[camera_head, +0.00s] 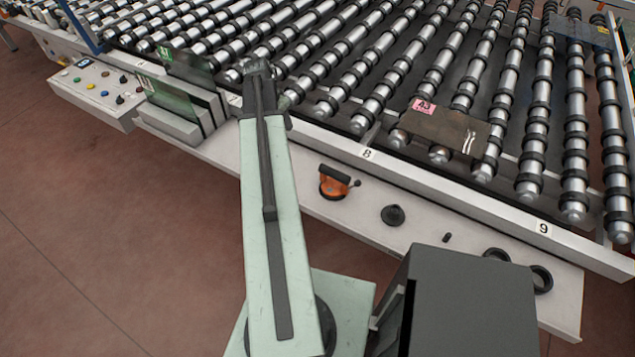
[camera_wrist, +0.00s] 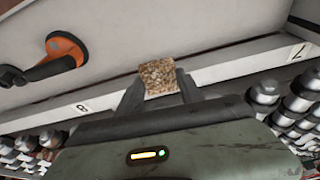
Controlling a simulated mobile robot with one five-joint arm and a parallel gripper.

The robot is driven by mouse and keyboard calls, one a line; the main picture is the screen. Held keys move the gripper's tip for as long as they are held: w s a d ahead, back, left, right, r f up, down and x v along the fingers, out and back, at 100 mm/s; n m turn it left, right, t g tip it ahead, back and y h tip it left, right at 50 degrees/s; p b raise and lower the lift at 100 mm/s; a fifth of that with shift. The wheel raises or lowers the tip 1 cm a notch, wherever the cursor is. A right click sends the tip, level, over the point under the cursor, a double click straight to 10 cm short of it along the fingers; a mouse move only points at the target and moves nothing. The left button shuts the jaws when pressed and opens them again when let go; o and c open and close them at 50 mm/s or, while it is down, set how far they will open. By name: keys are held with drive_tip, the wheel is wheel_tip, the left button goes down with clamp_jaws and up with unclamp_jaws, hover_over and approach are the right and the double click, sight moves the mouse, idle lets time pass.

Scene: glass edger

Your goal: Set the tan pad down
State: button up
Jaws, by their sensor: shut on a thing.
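The tan pad (camera_wrist: 159,77) is a small, speckled, cork-like square in the wrist view. My gripper (camera_wrist: 160,84) is shut on it, with one dark finger at each side. Behind the pad in that view is the white rail between the labels 8 and 7, with the pale ledge beyond. I cannot tell how high the pad is above them. In the head view my arm reaches to the edge of the roller bed and hides the pad and the fingertips.
The pale ledge (camera_head: 220,150) holds an orange suction cup (camera_head: 335,182), a dark round knob (camera_head: 392,215) and black rings (camera_head: 541,279). Glass panes stand in a rack (camera_head: 180,105) to the left, beside a button panel (camera_head: 92,88). A pane tagged 43 (camera_head: 447,130) lies on the rollers.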

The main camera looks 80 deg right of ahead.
sight(304, 173)
drive_tip(key=s+a+f+m+g+y+b, duration=0.2)
drive_tip(key=s+a+f+m+b, duration=0.3)
drive_tip(key=s+m, duration=0.3)
drive_tip(key=f+b, duration=0.6)
drive_tip(key=a+f+b, duration=0.1)
drive_tip(key=f+b, duration=0.2)
drive_tip(key=shift+f+b, duration=0.3)
drive_tip(key=shift+f, duration=0.1)
drive_tip(key=shift+s+r, duration=0.1)
drive_tip(key=shift+r, duration=0.1)
drive_tip(key=shift+f, duration=0.1)
drive_tip(key=o, duration=0.9)
drive_tip(key=shift+f, duration=0.1)
drive_tip(key=o, duration=0.4)
